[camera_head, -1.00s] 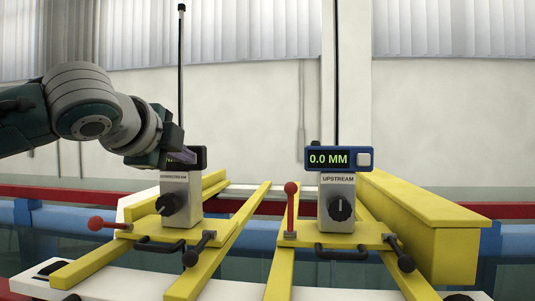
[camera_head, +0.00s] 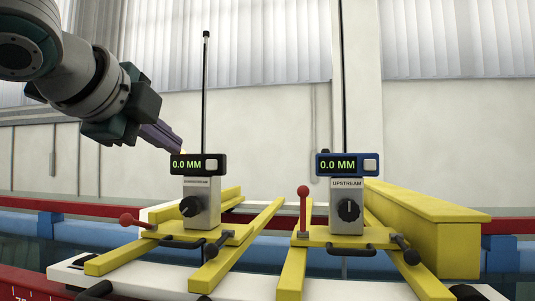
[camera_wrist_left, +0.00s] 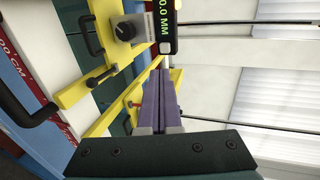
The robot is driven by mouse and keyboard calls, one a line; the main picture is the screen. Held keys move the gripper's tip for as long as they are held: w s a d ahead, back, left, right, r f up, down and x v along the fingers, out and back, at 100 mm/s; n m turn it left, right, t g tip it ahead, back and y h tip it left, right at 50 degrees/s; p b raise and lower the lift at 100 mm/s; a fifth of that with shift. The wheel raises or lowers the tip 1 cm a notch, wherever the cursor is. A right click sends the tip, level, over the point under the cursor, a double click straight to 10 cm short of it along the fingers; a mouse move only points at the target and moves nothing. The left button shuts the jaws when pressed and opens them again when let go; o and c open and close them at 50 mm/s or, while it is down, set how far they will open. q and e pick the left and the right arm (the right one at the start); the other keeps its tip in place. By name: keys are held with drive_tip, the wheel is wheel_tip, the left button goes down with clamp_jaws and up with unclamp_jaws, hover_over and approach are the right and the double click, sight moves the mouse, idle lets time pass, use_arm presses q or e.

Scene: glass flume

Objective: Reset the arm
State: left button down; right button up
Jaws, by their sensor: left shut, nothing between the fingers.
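My left gripper (camera_head: 166,138) comes in from the upper left in the head view. Its purple fingers are shut and empty, close to the upper left of the downstream gauge (camera_head: 202,200). In the left wrist view the closed fingers (camera_wrist_left: 158,102) point toward a yellow rail, beside the gauge. The downstream gauge has a black display (camera_head: 198,164) reading 0.0 MM, a dark knob and a tall thin rod. The upstream gauge (camera_head: 347,205) has a blue-framed display (camera_head: 347,164) also reading 0.0 MM. I cannot tell whether my fingertips touch anything. My right gripper is not in view.
Both gauges stand on yellow carriages with black handles. A red lever (camera_head: 128,220) lies tilted left on the downstream carriage; another red lever (camera_head: 303,208) stands upright on the upstream one. A yellow beam (camera_head: 425,225) lies at right. The space above the left rails is open.

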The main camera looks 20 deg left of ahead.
use_arm(q)
drive_tip(key=shift+s+d+r, duration=0.1)
drive_tip(key=shift+s, duration=0.2)
drive_tip(key=s+d+f+n+g+h+p, duration=0.25)
drive_tip(key=d+f, duration=0.25)
drive_tip(key=f, duration=0.3)
drive_tip(key=s+d+f+n+g+h+p, duration=0.1)
drive_tip(key=s+d+f+n+g+p, duration=0.15)
drive_tip(key=s+d+f, duration=0.4)
drive_tip(key=s+f+n+g+p, duration=0.2)
drive_tip(key=s+f+n, duration=0.2)
drive_tip(key=s, duration=0.3)
drive_tip(key=s+f+n+g+p, duration=0.1)
drive_tip(key=s+f+n+g, duration=0.2)
drive_tip(key=s+f, duration=0.4)
drive_tip(key=shift+s+d+n+g+p, duration=0.3)
drive_tip(key=shift+s+d+n+p, duration=0.1)
drive_tip(key=shift+s+n, duration=0.35)
drive_tip(key=shift+f, duration=0.1)
